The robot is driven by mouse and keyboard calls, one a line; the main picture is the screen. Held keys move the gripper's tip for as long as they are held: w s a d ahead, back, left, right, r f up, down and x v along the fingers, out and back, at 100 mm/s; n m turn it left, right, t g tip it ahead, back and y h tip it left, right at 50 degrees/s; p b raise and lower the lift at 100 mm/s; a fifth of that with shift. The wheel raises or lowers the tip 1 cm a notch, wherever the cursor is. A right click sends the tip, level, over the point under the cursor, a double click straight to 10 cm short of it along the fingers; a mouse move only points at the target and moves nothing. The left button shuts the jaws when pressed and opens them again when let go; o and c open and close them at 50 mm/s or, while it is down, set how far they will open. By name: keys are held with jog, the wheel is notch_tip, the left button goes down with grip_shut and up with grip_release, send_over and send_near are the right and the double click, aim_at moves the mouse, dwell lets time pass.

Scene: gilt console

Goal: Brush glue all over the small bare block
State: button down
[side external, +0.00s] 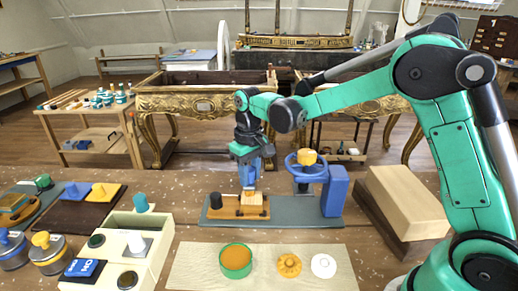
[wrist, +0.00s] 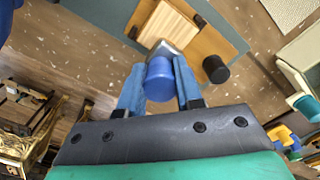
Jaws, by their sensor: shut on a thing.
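My gripper (side external: 251,166) is shut on a blue-handled brush and points down at the work board. In the wrist view the brush's blue handle (wrist: 159,80) sits between my two blue fingers (wrist: 158,88), with a grey ferrule beyond it. The small pale wood block (side external: 255,208) lies on an orange-brown wooden board (side external: 230,212); it also shows in the wrist view (wrist: 168,24), striped with grain. The brush tip is at or just above the block; I cannot tell whether it touches. A green-rimmed pot (side external: 237,274) of amber glue stands in front.
A blue press (side external: 334,192) with a handwheel stands right of the board on a grey mat (side external: 285,215). A black knob (side external: 215,200) is on the board's left. A yellow knobbed lid (side external: 289,265) and white disc (side external: 323,265) lie right of the pot. A control box (side external: 152,225) is left.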

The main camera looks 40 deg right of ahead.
jog(key=shift+s+a, duration=1.5)
jog(key=shift+w+d, duration=1.65)
jog(key=shift+s+a, duration=1.75)
jog(key=shift+s+d, duration=0.35)
jog(key=shift+d, duration=0.05)
jog(key=shift+w+d, duration=1.7)
jog(key=shift+w, duration=0.05)
jog(key=shift+s+a, duration=1.65)
jog(key=shift+w+d, duration=1.65)
jog(key=shift+r, duration=3.9)
